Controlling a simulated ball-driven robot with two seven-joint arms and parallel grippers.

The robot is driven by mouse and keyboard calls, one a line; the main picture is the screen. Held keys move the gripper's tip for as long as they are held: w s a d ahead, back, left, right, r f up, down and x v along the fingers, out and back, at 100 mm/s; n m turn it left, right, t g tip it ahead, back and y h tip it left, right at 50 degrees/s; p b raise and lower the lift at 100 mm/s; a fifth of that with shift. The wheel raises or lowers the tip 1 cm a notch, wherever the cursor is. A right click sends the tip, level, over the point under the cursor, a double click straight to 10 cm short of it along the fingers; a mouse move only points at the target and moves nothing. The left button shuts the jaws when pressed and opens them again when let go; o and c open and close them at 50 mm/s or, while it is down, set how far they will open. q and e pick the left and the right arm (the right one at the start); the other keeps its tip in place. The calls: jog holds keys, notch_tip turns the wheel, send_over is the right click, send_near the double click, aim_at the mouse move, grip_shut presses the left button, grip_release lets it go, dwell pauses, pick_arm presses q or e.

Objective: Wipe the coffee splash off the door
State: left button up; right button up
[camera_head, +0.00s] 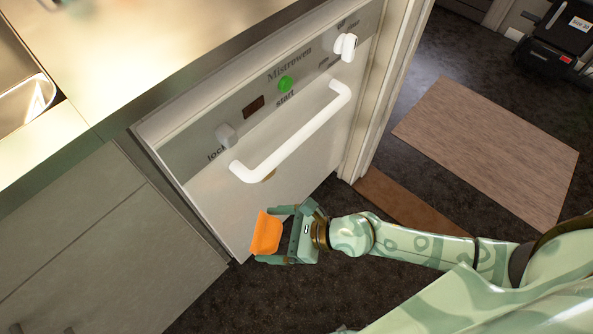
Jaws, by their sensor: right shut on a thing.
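My right gripper (272,236) is shut on an orange wiping thing (266,232), likely a sponge or cloth. It holds it low in front of the door, below the brown mark; I cannot tell whether it touches the door. My left gripper is not in view.
A worktop (130,40) with a sink lies above. Grey cabinets (90,240) stand left. A mat (490,150) lies on the dark floor at right.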

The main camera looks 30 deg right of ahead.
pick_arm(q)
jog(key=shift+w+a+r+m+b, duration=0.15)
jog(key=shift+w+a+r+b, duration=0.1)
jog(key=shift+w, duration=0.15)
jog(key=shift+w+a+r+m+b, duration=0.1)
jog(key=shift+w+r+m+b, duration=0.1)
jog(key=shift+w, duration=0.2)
pick_arm(e)
jog(key=w+d+r+m+t+h, duration=0.1)
jog(key=w+d+m+t+h, duration=0.3)
jog(key=d+m+t, duration=0.2)
jog(key=d+t, duration=0.2)
jog(key=shift+w+d+r+m+h, duration=0.3)
jog(key=shift+w+d, duration=0.1)
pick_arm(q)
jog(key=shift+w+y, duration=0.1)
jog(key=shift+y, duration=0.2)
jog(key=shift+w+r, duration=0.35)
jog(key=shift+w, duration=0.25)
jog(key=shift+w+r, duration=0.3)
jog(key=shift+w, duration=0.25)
pick_arm(e)
jog(key=x, duration=0.4)
jog(key=shift+w+r, duration=0.2)
jog(key=shift+r, duration=0.05)
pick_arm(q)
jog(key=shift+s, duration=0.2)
